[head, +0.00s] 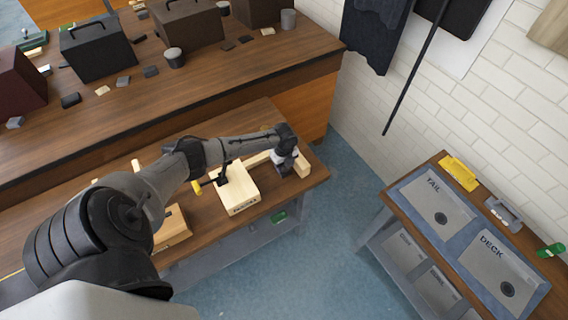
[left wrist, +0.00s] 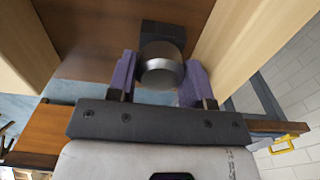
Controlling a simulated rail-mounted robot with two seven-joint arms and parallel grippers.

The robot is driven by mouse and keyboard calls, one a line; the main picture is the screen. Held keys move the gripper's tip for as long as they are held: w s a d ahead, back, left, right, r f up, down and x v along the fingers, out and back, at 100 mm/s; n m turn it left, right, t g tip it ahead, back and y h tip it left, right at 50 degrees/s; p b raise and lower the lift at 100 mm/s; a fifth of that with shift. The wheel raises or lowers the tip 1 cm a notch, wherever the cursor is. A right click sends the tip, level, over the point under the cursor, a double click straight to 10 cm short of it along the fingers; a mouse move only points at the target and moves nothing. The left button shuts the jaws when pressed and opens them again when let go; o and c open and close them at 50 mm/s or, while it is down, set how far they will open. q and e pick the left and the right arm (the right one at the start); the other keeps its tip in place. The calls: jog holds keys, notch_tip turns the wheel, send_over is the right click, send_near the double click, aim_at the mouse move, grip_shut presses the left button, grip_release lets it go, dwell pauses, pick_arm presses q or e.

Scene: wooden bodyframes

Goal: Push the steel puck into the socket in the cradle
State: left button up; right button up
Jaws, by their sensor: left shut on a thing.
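In the left wrist view, the steel puck (left wrist: 162,72), a short shiny grey cylinder, sits between the two purple fingers of my left gripper (left wrist: 160,84), which is shut on it. A dark square block (left wrist: 161,36) lies just beyond the puck; I cannot tell whether it is the socket or whether the puck touches it. Pale wooden pieces (left wrist: 234,40) flank the gripper on both sides. In the head view my left gripper (head: 286,164) is at the right end of the bench, among pale wooden bars, and hides the puck there. My right gripper is not in view.
A labelled pale wooden block (head: 240,190) stands left of the gripper on the wooden bench (head: 316,175). A side table with TAIL (head: 437,203) and DECK (head: 505,262) trays stands at the right. Blue floor (head: 330,230) lies open between them.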

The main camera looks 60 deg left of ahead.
pick_arm(q)
jog(key=shift+f, duration=0.25)
jog(key=o, duration=1)
jog(key=shift+o, duration=0.4)
jog(key=shift+s, duration=0.1)
notch_tip(320, 180, up, 14)
jog(key=shift+f+p, duration=0.15)
jog(key=shift+p, duration=0.3)
